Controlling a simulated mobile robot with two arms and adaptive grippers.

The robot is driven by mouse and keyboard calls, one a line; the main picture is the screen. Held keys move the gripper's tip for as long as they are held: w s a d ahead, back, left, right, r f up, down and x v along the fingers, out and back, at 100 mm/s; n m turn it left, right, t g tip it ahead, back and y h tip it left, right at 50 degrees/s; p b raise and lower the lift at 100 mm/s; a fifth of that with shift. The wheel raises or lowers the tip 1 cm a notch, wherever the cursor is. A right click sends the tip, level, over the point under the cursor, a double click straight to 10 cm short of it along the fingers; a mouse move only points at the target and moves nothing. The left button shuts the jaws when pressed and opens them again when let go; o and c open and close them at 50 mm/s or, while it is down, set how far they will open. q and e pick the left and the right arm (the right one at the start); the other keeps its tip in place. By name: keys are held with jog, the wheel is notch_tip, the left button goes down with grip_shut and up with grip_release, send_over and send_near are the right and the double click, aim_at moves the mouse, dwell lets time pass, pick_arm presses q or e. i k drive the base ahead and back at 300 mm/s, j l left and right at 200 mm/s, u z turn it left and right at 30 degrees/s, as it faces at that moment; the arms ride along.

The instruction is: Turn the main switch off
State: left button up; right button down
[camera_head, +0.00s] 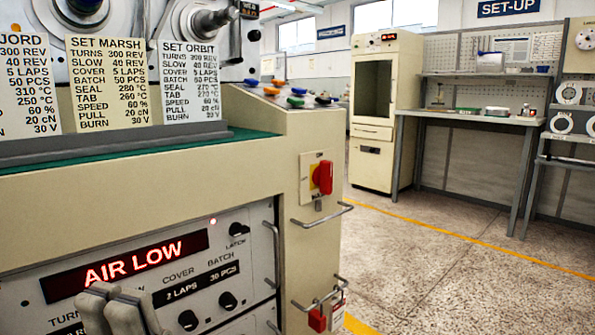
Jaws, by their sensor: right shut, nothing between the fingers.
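The main switch (321,178) is a red handle on a yellow and white plate, on the narrow end face of the beige machine (250,195). Its handle looks upright. A small grey part shows just below the handle; I cannot tell what it is. My right gripper (112,300) is at the bottom left, in front of the control panel (150,275). Its grey fingers are together and empty, well below and left of the switch and apart from it. My left gripper is not in view.
A display reads "AIR LOW" (132,259), with black knobs (228,301) beside it. A metal rail (322,214) sticks out below the switch, and a red padlock-like thing (317,320) hangs lower. Setting cards (108,85) stand on top. The floor (440,265) at right is clear.

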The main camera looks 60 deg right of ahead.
aim_at(322, 176)
jog(key=z, duration=2)
